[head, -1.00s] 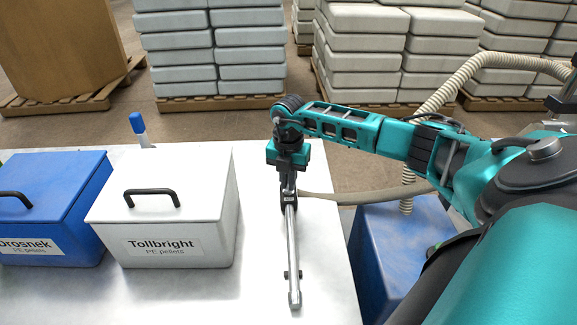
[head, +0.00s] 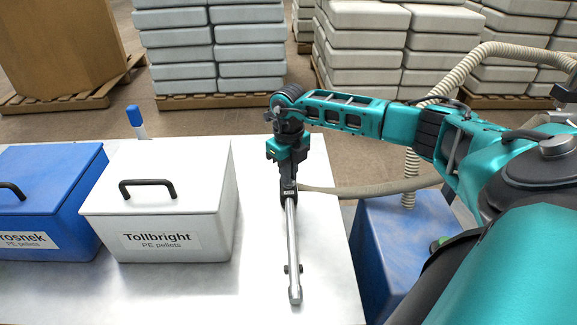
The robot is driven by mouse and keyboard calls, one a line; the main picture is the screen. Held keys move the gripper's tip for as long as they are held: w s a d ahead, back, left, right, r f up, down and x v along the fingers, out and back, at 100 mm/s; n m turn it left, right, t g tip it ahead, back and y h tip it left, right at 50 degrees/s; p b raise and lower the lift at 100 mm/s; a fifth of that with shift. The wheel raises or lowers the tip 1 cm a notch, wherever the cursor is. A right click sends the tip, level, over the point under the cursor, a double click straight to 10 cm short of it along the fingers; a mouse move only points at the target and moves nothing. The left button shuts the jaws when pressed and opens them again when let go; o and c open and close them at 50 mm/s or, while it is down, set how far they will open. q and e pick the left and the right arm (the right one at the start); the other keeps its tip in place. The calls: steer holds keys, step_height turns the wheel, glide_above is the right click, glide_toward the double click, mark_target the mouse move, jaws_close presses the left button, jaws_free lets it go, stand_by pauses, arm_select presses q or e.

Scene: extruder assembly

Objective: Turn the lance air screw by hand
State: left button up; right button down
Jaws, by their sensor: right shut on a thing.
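The lance (head: 291,235) is a thin metal tube lying on the light table, its far end under my right gripper and its near end toward the front edge. My right gripper (head: 288,188) points down at the lance's far end, where a hose joins. It is shut on a small part there, the air screw by its place; the fingers and arm hide the screw itself. My left gripper is not in view.
A white lidded box (head: 172,222) labelled Tollbright and a blue box (head: 58,200) stand left of the lance. A blue-capped bottle (head: 136,122) is behind them. A hose (head: 370,187) runs right past the table edge, above a blue bin (head: 395,235). The table around the lance's near end is clear.

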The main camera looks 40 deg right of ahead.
steer(key=c, duration=1.3)
jaws_free()
steer(key=shift+o, duration=0.2)
steer(key=shift+r+p, duration=0.9)
steer(key=shift+r, duration=0.2)
steer(key=shift+f, duration=0.1)
